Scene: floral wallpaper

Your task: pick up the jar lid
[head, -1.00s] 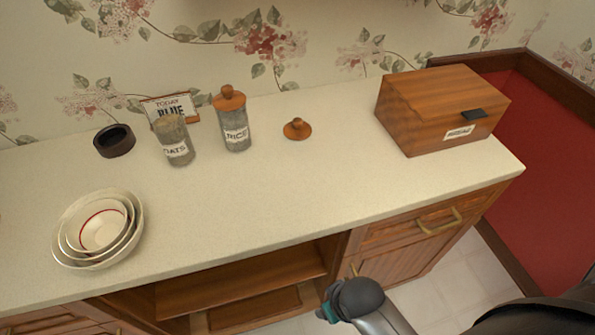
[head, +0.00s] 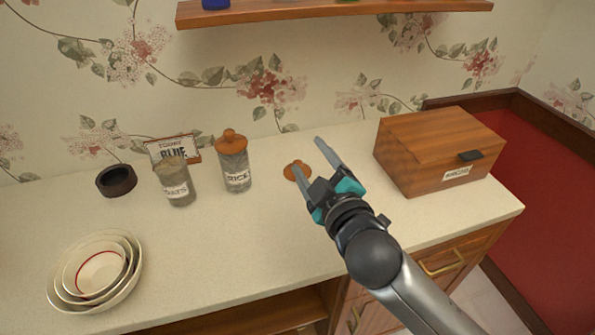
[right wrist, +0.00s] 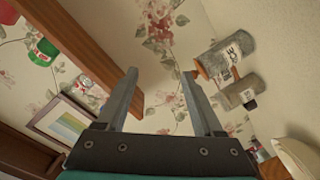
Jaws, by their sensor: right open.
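The loose jar lid (head: 289,174), round and orange-brown with a knob, lies on the counter right of the jars in the head view, partly hidden by a finger of my right gripper. The right gripper (head: 309,152) is open and empty, its fingers pointing up toward the wall, seemingly above the counter near the lid. Its two fingers (right wrist: 157,80) stand apart in the right wrist view, where I cannot make out the loose lid. The rice jar (head: 236,172) wears a similar wooden lid. My left gripper is not in view.
A wooden box (head: 430,150) stands at the right of the counter. A dark round bowl (head: 117,180), a small sign (head: 172,149) and nested bowls (head: 95,272) are on the left. A wall shelf (head: 330,11) crosses above. The counter's middle front is clear.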

